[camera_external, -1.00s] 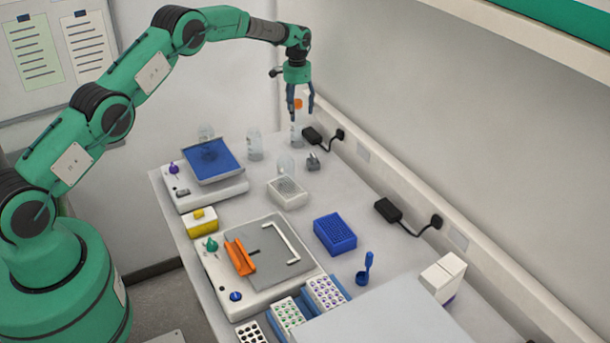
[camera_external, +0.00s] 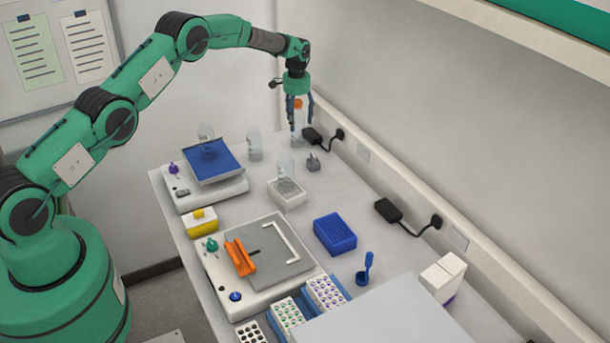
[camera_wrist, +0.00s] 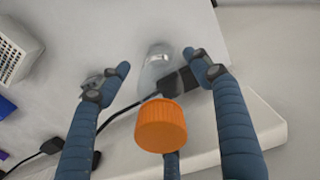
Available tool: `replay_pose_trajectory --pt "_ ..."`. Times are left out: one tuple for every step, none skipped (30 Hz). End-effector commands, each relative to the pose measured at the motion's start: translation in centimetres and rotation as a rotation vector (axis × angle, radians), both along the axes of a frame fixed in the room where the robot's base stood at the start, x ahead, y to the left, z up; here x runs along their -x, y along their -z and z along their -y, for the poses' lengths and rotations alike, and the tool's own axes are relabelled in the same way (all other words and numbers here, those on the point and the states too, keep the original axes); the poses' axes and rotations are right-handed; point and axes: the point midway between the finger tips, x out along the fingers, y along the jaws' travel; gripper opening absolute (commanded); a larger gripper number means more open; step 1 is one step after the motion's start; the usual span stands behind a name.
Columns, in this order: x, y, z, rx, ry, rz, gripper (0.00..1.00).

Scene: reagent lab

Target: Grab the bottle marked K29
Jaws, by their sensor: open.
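A clear bottle with an orange cap (camera_external: 298,105) stands at the far end of the bench by the wall. My gripper (camera_external: 300,128) is above and around it, with blue fingers open on either side of the bottle. In the wrist view the orange cap (camera_wrist: 161,125) sits between the spread fingers, near the bottom middle. A clear, capless-looking glass vessel (camera_wrist: 156,65) stands beyond it in that view. Other clear bottles (camera_external: 254,146) stand left of the gripper. I cannot read any label, so I cannot tell which bottle is K29.
Black power adapters (camera_external: 313,136) and their cords lie along the wall trough close to the gripper. A small grey item (camera_external: 313,162) and a white tip rack (camera_external: 287,201) stand nearer. A blue-topped device (camera_external: 215,168) is to the left.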

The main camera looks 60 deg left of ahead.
Motion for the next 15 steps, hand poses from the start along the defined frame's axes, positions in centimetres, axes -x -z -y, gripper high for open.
replay_pose_trajectory --pt "0.0 0.6 0.0 0.0 0.0 -0.002 0.64" --pt "0.0 0.8 0.0 0.0 0.0 -0.001 0.64" --pt "0.0 1.1 0.0 0.0 0.0 -0.001 0.64" --pt "0.0 1.2 0.0 0.0 0.0 -0.001 0.64" --pt "0.0 1.4 0.0 0.0 0.0 0.0 0.64" --pt "0.0 1.5 0.0 0.0 0.0 0.0 0.64" --pt "0.0 1.6 0.0 0.0 0.0 0.0 0.64" --pt "0.0 1.6 0.0 0.0 0.0 0.0 0.64" --pt "0.0 1.7 0.0 0.0 0.0 0.001 0.64" --pt "0.0 1.7 0.0 0.0 0.0 0.001 0.64" --pt "0.0 1.7 0.0 0.0 0.0 0.0 0.64" --pt "0.0 1.7 0.0 0.0 0.0 0.0 0.64" --pt "0.0 1.7 0.0 0.0 0.0 0.0 0.64" --pt "0.0 1.7 0.0 0.0 0.0 0.0 0.64" --pt "0.0 1.7 0.0 0.0 0.0 0.0 0.64"
